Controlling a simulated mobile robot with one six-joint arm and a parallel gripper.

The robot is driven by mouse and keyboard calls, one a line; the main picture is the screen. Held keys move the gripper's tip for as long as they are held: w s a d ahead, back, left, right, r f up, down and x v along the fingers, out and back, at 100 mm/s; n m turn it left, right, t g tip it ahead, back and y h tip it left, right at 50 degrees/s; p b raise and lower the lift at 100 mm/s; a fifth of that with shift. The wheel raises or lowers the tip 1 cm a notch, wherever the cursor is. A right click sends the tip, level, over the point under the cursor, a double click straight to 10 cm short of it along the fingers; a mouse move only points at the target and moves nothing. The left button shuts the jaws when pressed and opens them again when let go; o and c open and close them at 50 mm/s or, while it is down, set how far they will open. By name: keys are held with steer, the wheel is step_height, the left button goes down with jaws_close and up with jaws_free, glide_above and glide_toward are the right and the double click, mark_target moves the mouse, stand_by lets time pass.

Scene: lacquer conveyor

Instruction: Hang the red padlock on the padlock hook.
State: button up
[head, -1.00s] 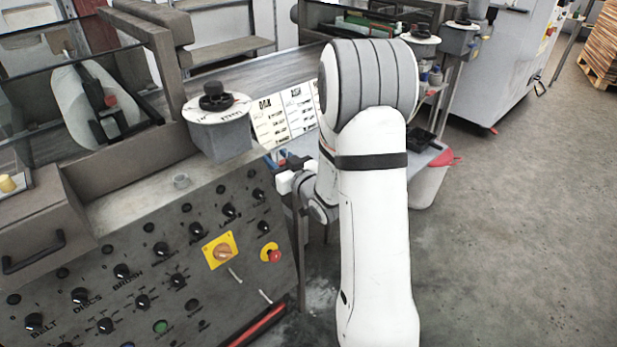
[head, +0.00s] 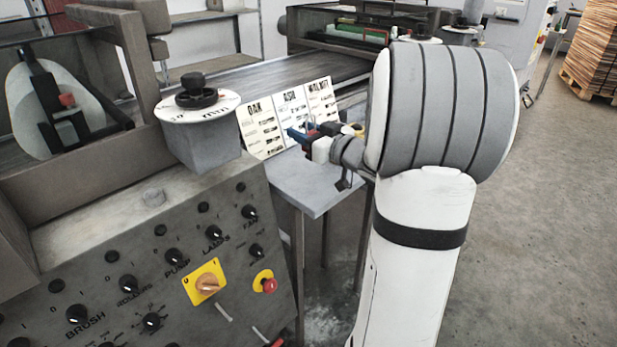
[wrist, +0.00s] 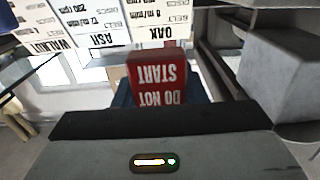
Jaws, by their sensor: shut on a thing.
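The red padlock (wrist: 157,78) shows in the wrist view, just beyond the gripper body, with "DO NOT START" lettering upside down. My gripper (wrist: 157,105) is shut on it; its fingertips are largely hidden. In the head view my gripper (head: 318,147) is over the small grey side table, in front of the upright sample cards. The padlock is too small and covered to make out clearly there. I cannot make out the padlock hook in either view.
Sample cards (head: 290,115) marked OAK, ASH and WALNUT stand at the back of the side table (head: 305,190). The control panel (head: 135,265), with knobs, a yellow switch and a red button, stands at left. A round dial (head: 197,103) sits on a grey box near the table.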

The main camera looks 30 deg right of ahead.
mark_target(329, 192)
step_height(329, 192, down, 9)
steer(key=shift+f+b, duration=0.1)
steer(key=shift+b, duration=1.15)
steer(key=shift+f, duration=0.15)
steer(key=o, duration=1)
steer(key=shift+o, duration=0.2)
steer(key=p+v, duration=0.1)
steer(key=v, duration=0.6)
steer(key=shift+s+d, duration=0.15)
steer(key=shift+s, duration=0.2)
steer(key=shift+s+d, duration=0.1)
